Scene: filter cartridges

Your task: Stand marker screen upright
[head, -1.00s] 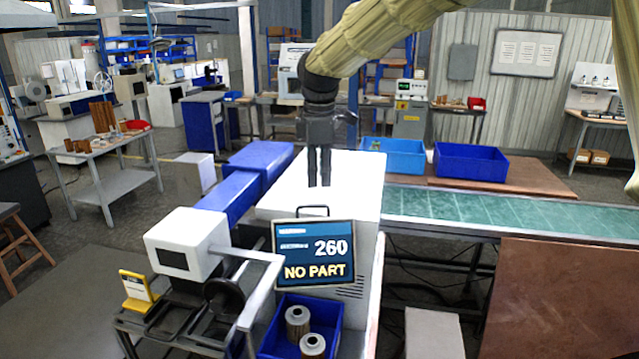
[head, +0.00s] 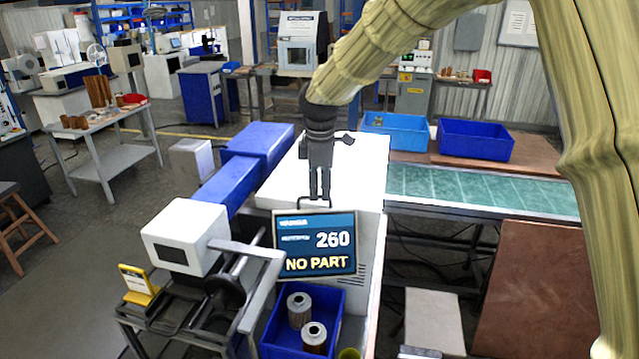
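The blue bin (head: 334,331) below the screen holds two filter cartridges (head: 300,309). A marking machine with a white head (head: 184,237) stands close on the left. The white housing top (head: 358,165) is clear. Two blue crates (head: 475,139) and a green conveyor (head: 480,190) lie to the right.

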